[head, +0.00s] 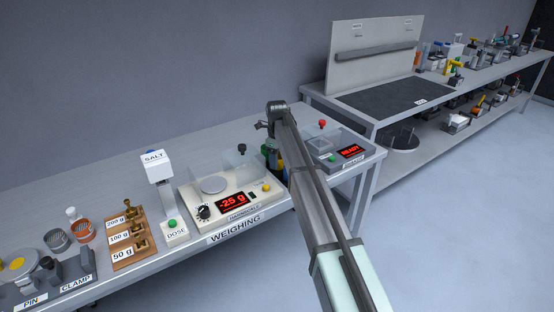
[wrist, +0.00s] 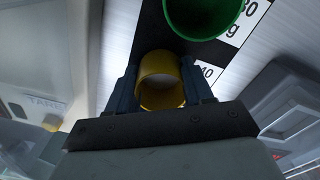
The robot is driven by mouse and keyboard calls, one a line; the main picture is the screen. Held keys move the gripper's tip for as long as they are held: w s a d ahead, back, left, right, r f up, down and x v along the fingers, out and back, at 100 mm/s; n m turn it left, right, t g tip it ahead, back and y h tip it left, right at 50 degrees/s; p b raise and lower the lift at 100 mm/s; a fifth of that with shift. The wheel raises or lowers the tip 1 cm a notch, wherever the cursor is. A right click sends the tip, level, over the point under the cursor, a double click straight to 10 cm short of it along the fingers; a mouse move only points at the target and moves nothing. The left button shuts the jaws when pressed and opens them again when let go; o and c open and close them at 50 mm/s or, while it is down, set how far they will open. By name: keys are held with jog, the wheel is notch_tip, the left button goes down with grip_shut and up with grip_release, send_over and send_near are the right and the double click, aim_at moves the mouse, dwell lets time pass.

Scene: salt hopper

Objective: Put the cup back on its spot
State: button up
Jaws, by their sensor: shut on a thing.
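A yellow cup (wrist: 160,82) is between the two fingers of my gripper (wrist: 160,88) in the wrist view, and the gripper is shut on it. Its open mouth faces the camera. Behind it lies a dark strip (wrist: 190,58) with white number labels; one partly covered label (wrist: 208,73) is beside the cup. I cannot tell whether the cup touches the strip. A green cup (wrist: 203,12) stands on the strip just beyond. In the head view my gripper is between the weighing scale and the READY device, mostly hidden by my arm.
The scale (head: 232,192) reads -25 g, its pan (head: 214,184) empty. The READY device (head: 340,148) is close on the other side. A salt dispenser (head: 160,190) and several brass weights (head: 131,230) stand left. The bench's back strip is clear.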

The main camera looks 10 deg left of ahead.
jog(key=o, duration=1.1)
jog(key=shift+f, duration=0.1)
notch_tip(320, 180, up, 12)
jog(key=shift+r, duration=0.15)
